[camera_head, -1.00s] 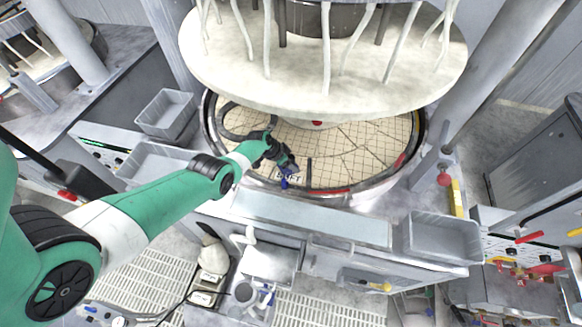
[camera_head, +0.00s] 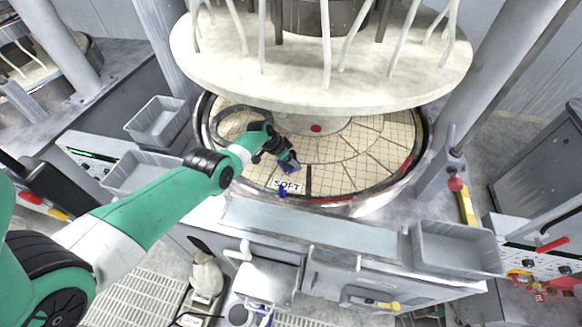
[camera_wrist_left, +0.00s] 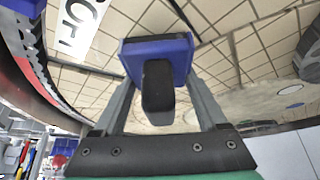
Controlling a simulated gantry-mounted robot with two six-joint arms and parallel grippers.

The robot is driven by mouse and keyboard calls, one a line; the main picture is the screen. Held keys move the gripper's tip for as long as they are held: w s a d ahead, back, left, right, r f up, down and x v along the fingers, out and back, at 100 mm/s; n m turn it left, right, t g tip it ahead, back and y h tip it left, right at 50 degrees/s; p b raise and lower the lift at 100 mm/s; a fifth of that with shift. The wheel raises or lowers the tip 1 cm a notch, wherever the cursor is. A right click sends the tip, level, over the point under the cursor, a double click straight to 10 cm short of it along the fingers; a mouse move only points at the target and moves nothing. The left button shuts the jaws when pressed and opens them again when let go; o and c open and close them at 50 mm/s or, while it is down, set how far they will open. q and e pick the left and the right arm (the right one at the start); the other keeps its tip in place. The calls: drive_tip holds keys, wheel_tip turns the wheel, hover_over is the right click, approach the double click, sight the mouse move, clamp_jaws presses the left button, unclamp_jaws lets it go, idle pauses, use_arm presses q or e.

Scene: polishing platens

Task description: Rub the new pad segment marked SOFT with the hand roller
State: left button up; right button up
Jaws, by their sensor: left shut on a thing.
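My left gripper (camera_head: 287,160) reaches over the front part of the tan, grid-lined platen pad (camera_head: 365,160). It is shut on a blue tool with a black handle, apparently the hand roller (camera_head: 289,168). In the left wrist view, the roller (camera_wrist_left: 178,48) sits between the fingers, over the grid-lined pad. I cannot tell whether it touches the pad. The white SOFT label (camera_head: 287,186) lies near the platen's front rim, just in front of the roller. It shows partly cut off in the left wrist view (camera_wrist_left: 78,22). My right gripper is not in view.
A large pale upper disc (camera_head: 320,85) with hanging hoses overhangs the rear of the pad. A raised metal rim (camera_head: 384,199) surrounds the pad. Grey bins stand at left (camera_head: 158,121) and right front (camera_head: 455,248). A small blue piece (camera_head: 282,191) is near the label.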

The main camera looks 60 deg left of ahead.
use_arm(q)
drive_tip(key=shift+w+a+f+b, duration=0.2)
drive_tip(key=shift+w+a+b, duration=0.4)
drive_tip(key=shift+b, duration=1.1)
drive_tip(key=shift+r, duration=0.1)
drive_tip(key=shift+s, duration=0.1)
drive_tip(key=shift+a+r+p, duration=0.15)
drive_tip(key=shift+r+p, duration=0.3)
drive_tip(key=shift+p, duration=0.15)
wheel_tip(320, 180, up, 5)
drive_tip(key=p, duration=0.5)
drive_tip(key=shift+r, duration=0.1)
